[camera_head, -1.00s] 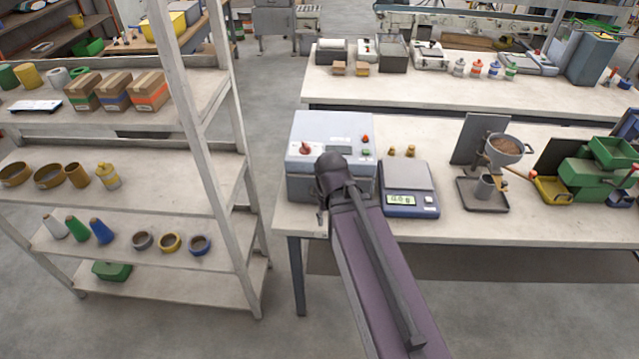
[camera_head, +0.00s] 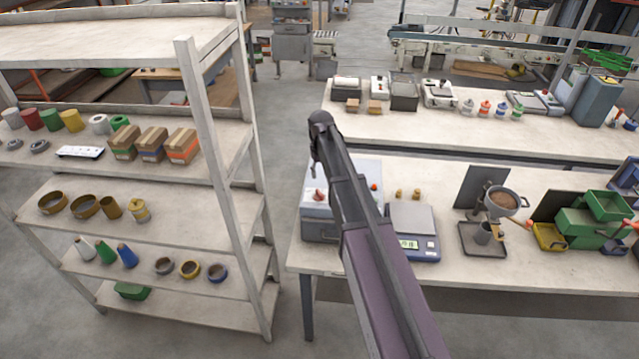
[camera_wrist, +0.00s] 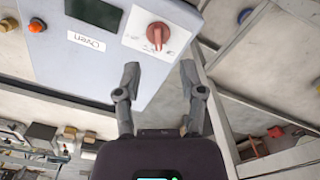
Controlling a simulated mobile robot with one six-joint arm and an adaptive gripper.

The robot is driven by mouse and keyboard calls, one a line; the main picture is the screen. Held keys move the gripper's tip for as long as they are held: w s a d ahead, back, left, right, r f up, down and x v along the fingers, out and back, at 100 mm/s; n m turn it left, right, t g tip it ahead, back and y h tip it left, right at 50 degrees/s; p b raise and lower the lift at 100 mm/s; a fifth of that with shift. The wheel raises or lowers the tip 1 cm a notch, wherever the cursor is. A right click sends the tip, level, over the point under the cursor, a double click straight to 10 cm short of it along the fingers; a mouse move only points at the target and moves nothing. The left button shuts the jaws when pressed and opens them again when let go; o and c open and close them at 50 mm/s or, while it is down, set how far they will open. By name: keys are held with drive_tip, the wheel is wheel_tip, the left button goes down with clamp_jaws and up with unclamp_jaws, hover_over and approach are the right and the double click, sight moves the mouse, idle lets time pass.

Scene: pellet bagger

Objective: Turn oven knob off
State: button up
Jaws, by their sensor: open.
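The oven is a light grey box with a label reading "Oven" in the wrist view (camera_wrist: 80,60). Its red knob (camera_wrist: 158,33) sits on a white plate on the panel. In the head view the oven (camera_head: 318,228) stands at the left end of the near table, partly hidden behind my arm, and the red knob (camera_head: 319,195) shows at its left. My gripper (camera_wrist: 160,72) is open and empty. In the wrist view its fingertips lie below the knob, one to each side, with no visible contact.
A blue scale (camera_head: 412,243) stands right of the oven. The wrist view also shows an orange button (camera_wrist: 37,25) and a dark display (camera_wrist: 93,12) on the panel. A white shelf rack (camera_head: 222,150) with several boxes and rolls stands to the left.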

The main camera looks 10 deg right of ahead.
sight(319, 193)
drive_tip(key=w, duration=0.1)
drive_tip(key=w+r, duration=0.1)
drive_tip(key=shift+w+r+p, duration=0.3)
drive_tip(key=shift+w+p, duration=0.05)
drive_tip(key=shift+p, duration=0.05)
drive_tip(key=shift+f, duration=0.15)
wheel_tip(319, 193, down, 14)
drive_tip(key=b, duration=1.3)
drive_tip(key=shift+r+b, duration=0.25)
drive_tip(key=shift+b, duration=0.15)
clamp_jaws()
